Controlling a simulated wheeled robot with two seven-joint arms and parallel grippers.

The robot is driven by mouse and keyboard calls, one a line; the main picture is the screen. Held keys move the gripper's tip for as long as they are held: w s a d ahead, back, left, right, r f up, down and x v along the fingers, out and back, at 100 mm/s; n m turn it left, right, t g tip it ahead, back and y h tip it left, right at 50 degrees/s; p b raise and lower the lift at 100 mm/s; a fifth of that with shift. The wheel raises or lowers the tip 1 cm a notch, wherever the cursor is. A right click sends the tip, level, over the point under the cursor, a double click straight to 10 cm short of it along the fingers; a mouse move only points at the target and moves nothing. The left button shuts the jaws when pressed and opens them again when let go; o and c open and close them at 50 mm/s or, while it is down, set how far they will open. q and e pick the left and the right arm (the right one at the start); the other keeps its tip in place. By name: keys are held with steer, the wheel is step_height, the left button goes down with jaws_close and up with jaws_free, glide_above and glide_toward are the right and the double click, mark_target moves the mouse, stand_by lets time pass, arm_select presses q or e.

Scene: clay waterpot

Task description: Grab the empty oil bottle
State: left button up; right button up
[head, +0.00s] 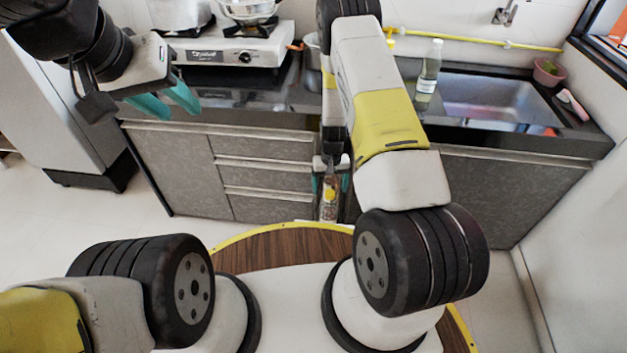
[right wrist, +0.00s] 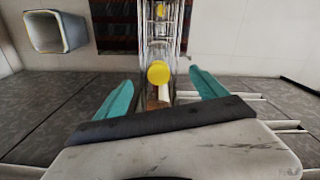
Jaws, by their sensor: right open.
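A clear bottle with a yellow cap (right wrist: 158,73), which looks like the oil bottle, shows in the right wrist view between the two teal fingers of my right gripper (right wrist: 161,98). There is a gap on both sides of it. In the head view the bottle (head: 329,198) shows small below my right gripper (head: 331,180), in front of the cabinets; its contents are hard to tell. My right gripper is open and not closed on it. My left gripper (head: 167,101) is open and empty at the upper left, near the counter, far from the bottle.
Another clear bottle (head: 429,70) stands on the counter beside the sink (head: 500,102). In the right wrist view, a pale open container (right wrist: 54,32) stands at the upper left, near a dark plaid mat (right wrist: 113,22).

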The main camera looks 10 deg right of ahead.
mark_target(330, 200)
steer(key=f, duration=0.7)
steer(key=shift+s+f, duration=0.15)
steer(key=shift+s, duration=0.15)
jaws_close()
